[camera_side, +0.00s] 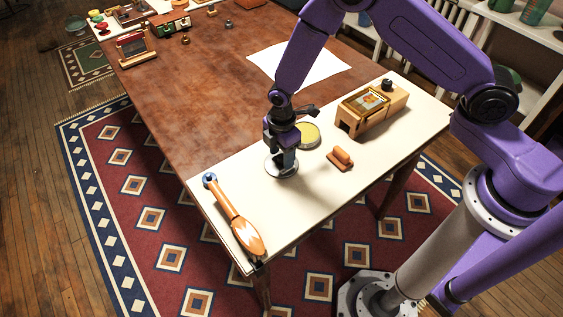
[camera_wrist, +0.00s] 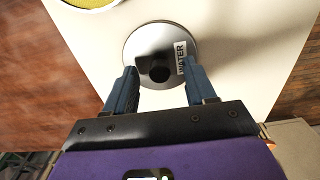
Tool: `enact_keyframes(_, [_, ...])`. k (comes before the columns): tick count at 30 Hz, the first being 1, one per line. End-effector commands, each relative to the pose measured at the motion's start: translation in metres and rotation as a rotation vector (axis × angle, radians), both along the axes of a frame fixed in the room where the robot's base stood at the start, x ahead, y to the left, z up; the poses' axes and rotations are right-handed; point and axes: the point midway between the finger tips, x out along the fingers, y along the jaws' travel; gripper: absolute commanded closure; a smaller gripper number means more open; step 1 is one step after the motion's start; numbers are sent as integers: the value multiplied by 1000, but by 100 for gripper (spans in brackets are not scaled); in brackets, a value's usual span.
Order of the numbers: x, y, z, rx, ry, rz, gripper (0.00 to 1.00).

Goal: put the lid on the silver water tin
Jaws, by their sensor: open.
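A round silver lid (camera_side: 271,171) labelled WATER lies on the white table top; in the wrist view the lid (camera_wrist: 140,41) shows a dark round knob (camera_wrist: 160,73) in its middle. My gripper (camera_side: 284,162) is directly over the lid, pointing down. In the wrist view its open fingers (camera_wrist: 161,86) stand on either side of the knob, with a gap to it on both sides. A round container with a yellow inside or top (camera_side: 310,134) stands just behind the lid; its edge is at the upper left of the wrist view (camera_wrist: 92,2). I cannot tell whether it is the water tin.
An orange-and-wood brush-like tool (camera_side: 236,216) lies at the front left. A small orange block with a handle (camera_side: 341,159) sits to the right. A wooden box with a framed picture (camera_side: 366,112) stands behind it. The white surface between them is clear.

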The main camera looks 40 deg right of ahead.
Motion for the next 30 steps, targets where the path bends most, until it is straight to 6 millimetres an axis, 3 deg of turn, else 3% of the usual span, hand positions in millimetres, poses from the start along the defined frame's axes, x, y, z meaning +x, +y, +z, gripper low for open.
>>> enact_keyframes(8, [0, 0, -3, 1, -1, 0, 45])
enact_keyframes(13, [0, 0, -3, 1, -1, 0, 97])
enact_keyframes(14, [0, 0, -3, 1, -1, 0, 100])
enact_keyframes(30, [1, 1, 5, 2, -2, 0, 100])
